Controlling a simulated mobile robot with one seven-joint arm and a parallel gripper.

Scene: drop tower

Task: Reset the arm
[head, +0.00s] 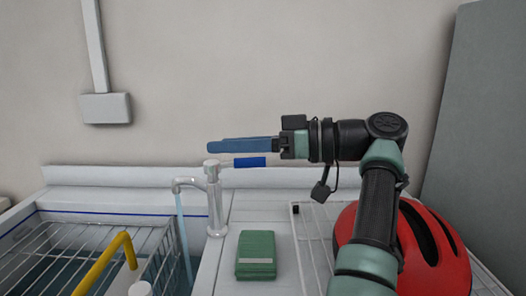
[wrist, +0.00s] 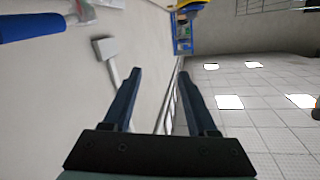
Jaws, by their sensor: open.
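My arm reaches up from the lower right in the head view and bends to the left at the top. My gripper (head: 212,146) points left, held in the air above and behind the tap, in front of the wall. In the wrist view its two dark blue fingers (wrist: 159,71) stand apart, and nothing shows between them. From the side in the head view the fingers overlap.
A chrome tap (head: 213,195) with a blue-gripped lever (head: 250,162) runs water. A wire basket (head: 75,250), yellow handle (head: 105,262), green folded cloth (head: 256,255) and red helmet (head: 425,250) surround it. A grey box (head: 105,108) is on the wall.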

